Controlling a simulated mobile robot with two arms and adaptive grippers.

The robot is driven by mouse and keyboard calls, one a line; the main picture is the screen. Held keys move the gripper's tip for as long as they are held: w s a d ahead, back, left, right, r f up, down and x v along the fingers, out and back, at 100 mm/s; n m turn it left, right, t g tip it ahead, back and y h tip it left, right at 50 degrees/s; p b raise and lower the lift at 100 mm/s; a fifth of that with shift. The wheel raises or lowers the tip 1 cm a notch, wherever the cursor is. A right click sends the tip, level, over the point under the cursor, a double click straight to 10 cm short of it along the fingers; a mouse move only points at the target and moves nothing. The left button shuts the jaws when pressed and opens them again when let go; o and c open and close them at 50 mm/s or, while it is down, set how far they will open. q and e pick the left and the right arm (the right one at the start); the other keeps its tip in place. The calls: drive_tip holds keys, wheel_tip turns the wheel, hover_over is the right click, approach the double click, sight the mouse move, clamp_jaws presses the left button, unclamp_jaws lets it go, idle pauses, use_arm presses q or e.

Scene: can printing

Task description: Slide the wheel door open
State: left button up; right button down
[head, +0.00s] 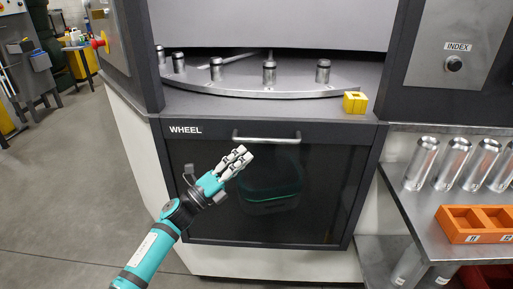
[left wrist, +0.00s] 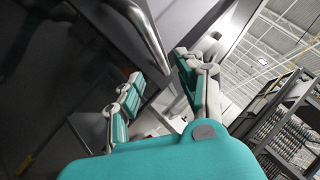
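The wheel door (head: 215,220) is a dark glossy panel in a grey frame, labelled WHEEL, low on the front of the machine. It fills its frame with no gap showing. Its pale bar handle (head: 266,140) runs across the top edge. My left gripper (head: 238,161) is in front of the panel, just below and left of the handle's middle. In the left wrist view its two fingers (left wrist: 158,92) are spread with nothing between them, and the handle (left wrist: 146,36) shows just beyond the fingertips. Contact with the handle is not visible. My right gripper is not in view.
Above the door, a grey wheel (head: 240,86) carries several metal posts. A yellow block (head: 355,102) sits on the ledge at its right. A shelf (head: 410,195) at the right holds metal cans and an orange tray (head: 470,238). Open floor (head: 60,190) lies at the left.

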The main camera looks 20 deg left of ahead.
use_arm(q)
drive_tip(key=shift+v, duration=1.6)
drive_tip(key=s+a+f+n+g+y, duration=0.2)
drive_tip(key=f+n+y, duration=0.45)
drive_tip(key=f, duration=0.85)
drive_tip(key=s+a+f+n+g+y, duration=0.15)
drive_tip(key=f+n+y, duration=0.25)
drive_tip(key=f+n, duration=0.85)
drive_tip(key=s+f+n+g+y+p, duration=0.1)
drive_tip(key=s+f+g, duration=0.2)
drive_tip(key=s+f, duration=0.65)
drive_tip(key=s+f+n+g+y, duration=0.1)
drive_tip(key=s+f+n+g, duration=0.15)
drive_tip(key=s+f, duration=0.75)
drive_tip(key=s+d+f+n+g, duration=0.1)
drive_tip(key=s+d+f+g, duration=0.1)
drive_tip(key=s+f, duration=0.3)
drive_tip(key=s+d+f+n+g, duration=0.2)
drive_tip(key=s+f+g, duration=0.2)
drive_tip(key=s, duration=1)
drive_tip(key=s+d+f+n+g+p, duration=0.1)
drive_tip(key=s+d+f+n+g, duration=0.1)
drive_tip(key=s+f, duration=0.4)
drive_tip(key=s, duration=0.3)
drive_tip(key=shift+s+d+f+g, duration=0.15)
drive_tip(key=shift+s+f+g, duration=0.15)
drive_tip(key=shift+f+g, duration=0.1)
